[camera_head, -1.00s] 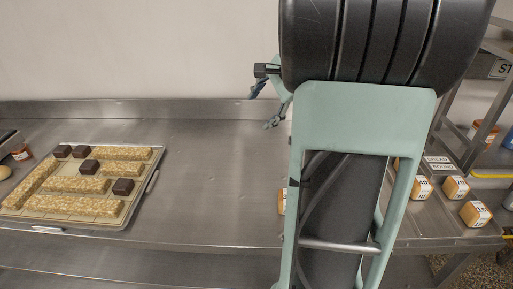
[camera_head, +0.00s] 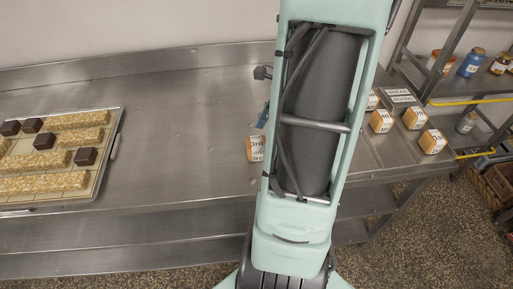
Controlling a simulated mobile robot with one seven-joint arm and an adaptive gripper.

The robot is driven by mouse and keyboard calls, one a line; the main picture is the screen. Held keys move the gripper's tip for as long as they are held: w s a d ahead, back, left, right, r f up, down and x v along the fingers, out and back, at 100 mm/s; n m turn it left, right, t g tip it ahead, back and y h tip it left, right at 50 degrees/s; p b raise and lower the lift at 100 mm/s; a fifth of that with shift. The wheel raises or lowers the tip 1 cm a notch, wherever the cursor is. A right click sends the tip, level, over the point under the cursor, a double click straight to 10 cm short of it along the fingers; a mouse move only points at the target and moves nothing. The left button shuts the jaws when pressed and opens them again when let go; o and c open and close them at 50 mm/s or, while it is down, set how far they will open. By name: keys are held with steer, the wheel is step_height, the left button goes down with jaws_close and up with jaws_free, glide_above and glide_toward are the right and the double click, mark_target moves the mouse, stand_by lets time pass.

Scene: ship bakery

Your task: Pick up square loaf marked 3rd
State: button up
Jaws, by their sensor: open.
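A square loaf (camera_head: 255,148) with orange-brown sides and a white label stands alone on the steel counter, just left of my arm. Its label seems to read "3rd", but the print is small, and its right edge touches the arm's outline. Several similar loaves stand at the right, among them one loaf (camera_head: 381,121) beside my arm, another loaf (camera_head: 415,118), and a nearer loaf (camera_head: 432,141); their labels are too small to read surely. My gripper (camera_head: 263,115) is mostly hidden behind my arm; a bluish finger part shows just above the lone loaf. It is open, apart from the loaf as far as I can see.
A board (camera_head: 45,197) with long crumbly bars and dark cubes lies at left. A "bread round" sign (camera_head: 399,95) stands behind the right loaves. A shelf rack with jars (camera_head: 471,62) is at far right. The counter (camera_head: 190,120) between board and lone loaf is clear.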

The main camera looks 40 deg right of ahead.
mark_target(258, 141)
steer(key=x, duration=0.5)
steer(key=shift+w+f, duration=0.15)
steer(key=shift+w, duration=0.05)
steer(key=c, duration=1.3)
